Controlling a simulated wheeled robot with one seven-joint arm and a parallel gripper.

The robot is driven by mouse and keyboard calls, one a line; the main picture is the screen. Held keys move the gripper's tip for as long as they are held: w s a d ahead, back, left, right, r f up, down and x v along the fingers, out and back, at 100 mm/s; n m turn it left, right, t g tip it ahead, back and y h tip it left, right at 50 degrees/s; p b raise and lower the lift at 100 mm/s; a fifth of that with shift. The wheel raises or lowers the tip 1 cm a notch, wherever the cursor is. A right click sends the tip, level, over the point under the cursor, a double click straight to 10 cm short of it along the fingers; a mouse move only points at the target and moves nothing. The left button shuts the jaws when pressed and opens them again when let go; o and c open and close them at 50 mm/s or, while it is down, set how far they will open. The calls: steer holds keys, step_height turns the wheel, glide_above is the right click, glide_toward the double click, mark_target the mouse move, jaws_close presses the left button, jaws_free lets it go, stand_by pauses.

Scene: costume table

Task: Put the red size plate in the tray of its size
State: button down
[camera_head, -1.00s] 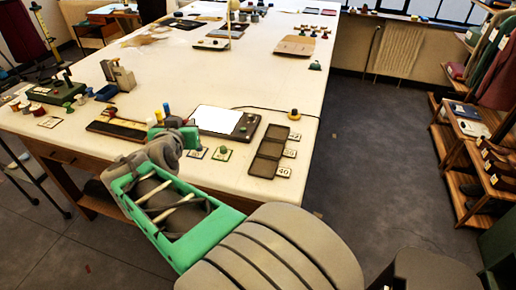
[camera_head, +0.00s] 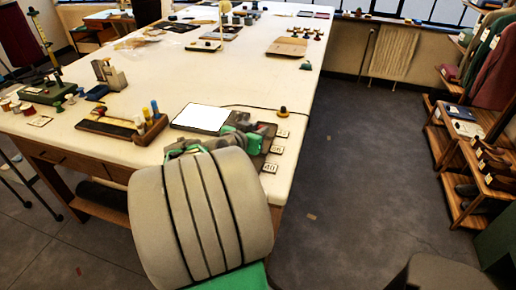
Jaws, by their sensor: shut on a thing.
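My gripper (camera_head: 262,132) is at the dark size tray (camera_head: 271,142), low over its far part, with my arm across the view. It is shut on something. The held thing is hidden behind the gripper and arm, and no red size plate shows plainly elsewhere, so I take it to be that plate. The tray's compartments are mostly covered; only its right edge shows. Several number cards lie along that edge: a far card (camera_head: 282,133), a middle card (camera_head: 277,150) and a near card (camera_head: 270,168) that seems to read 40.
A white lit pad (camera_head: 201,118) lies left of my gripper. A wooden holder (camera_head: 140,127) with yellow and blue pegs stands further left. The table's right edge is close by.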

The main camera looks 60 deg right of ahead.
steer(key=d+f, duration=0.1)
steer(key=f, duration=0.1)
steer(key=d+f+b, duration=0.1)
steer(key=shift+w+d+f, duration=0.3)
steer(key=shift+w+f, duration=0.05)
steer(key=shift+w, duration=0.05)
steer(key=f+b, duration=0.2)
steer(key=f, duration=0.1)
steer(key=shift+w+d, duration=0.1)
steer(key=shift+d, duration=0.1)
steer(key=shift+f+b, duration=0.35)
steer(key=shift+f+b, duration=0.3)
steer(key=shift+b, duration=0.05)
steer(key=shift+a, duration=0.1)
steer(key=c, duration=1.2)
jaws_free()
steer(key=shift+f, duration=0.15)
steer(key=shift+c, duration=0.2)
